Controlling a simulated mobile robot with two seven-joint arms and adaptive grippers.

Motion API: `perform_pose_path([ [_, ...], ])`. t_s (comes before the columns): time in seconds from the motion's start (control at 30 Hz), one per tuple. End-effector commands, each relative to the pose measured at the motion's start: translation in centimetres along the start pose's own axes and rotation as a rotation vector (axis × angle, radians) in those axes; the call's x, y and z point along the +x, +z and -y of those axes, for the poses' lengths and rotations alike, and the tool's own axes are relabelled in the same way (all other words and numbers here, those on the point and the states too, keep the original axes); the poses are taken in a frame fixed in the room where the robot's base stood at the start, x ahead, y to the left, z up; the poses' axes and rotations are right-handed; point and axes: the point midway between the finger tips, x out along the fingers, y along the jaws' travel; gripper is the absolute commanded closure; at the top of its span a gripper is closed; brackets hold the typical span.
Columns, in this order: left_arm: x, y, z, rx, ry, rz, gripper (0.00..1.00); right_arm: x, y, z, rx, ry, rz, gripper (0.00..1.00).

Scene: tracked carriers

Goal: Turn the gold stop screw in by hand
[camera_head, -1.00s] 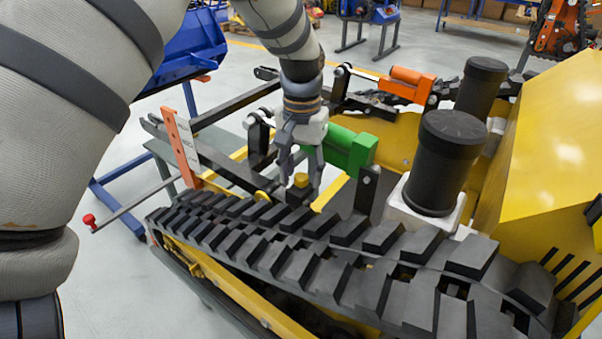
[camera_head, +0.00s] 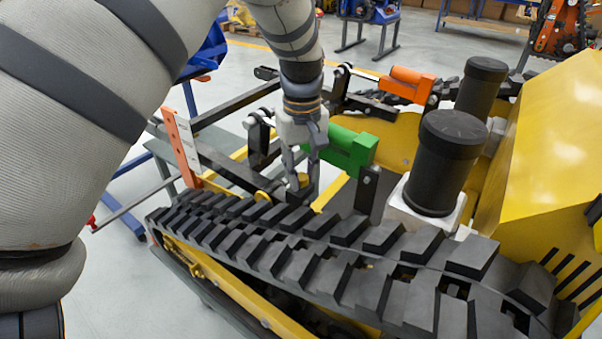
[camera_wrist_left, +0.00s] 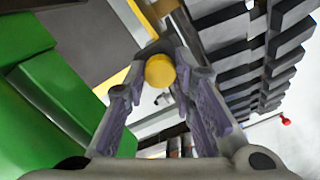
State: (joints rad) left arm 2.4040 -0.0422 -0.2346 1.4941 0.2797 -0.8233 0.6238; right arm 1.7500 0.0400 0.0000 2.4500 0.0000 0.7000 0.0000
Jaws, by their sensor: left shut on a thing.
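The gold stop screw (camera_head: 303,179) stands with its round head up on a dark block behind the near track. My left gripper (camera_head: 302,184) points down over it and is shut on its head, one finger on each side. In the left wrist view the gold head (camera_wrist_left: 160,71) sits between the two fingertips (camera_wrist_left: 160,77). The screw's shank is hidden, so I cannot tell how deep it sits. My right gripper is not in view.
The black track (camera_head: 330,250) runs close in front of the gripper. A green cylinder (camera_head: 349,148) is right beside it. An orange cylinder (camera_head: 407,83), black canisters (camera_head: 447,165) and an orange upright plate (camera_head: 182,147) stand around. Open floor lies at the left.

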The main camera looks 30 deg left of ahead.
Motion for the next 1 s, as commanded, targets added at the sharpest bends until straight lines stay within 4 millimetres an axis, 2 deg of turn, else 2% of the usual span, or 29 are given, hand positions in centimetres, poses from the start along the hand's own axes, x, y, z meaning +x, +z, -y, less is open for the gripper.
perform_pose_path([
  [0.07,0.02,0.02,0.01,0.167,0.003,0.004,0.96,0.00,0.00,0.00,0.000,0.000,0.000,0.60],
  [0.2,0.01,0.00,-0.01,0.615,0.005,0.002,0.96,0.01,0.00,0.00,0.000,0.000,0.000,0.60],
  [0.27,0.00,0.01,-0.03,0.741,0.004,0.001,0.96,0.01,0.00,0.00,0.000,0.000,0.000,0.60],
  [0.33,0.01,0.00,-0.01,0.814,0.003,0.001,0.96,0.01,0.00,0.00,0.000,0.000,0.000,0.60],
  [0.6,0.00,-0.01,0.01,0.857,0.001,0.000,0.96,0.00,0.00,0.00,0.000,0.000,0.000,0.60],
  [0.67,0.00,-0.02,0.01,0.986,0.003,0.001,0.96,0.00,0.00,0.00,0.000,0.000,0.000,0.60],
  [0.83,0.00,0.01,0.01,1.506,0.004,0.001,0.96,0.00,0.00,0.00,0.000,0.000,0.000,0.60],
  [0.9,0.00,-0.02,0.02,1.625,0.002,0.000,0.96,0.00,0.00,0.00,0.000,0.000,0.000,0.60],
  [1.0,-0.02,-0.01,0.00,1.679,0.000,-0.001,0.96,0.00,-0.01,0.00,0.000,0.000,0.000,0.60],
])
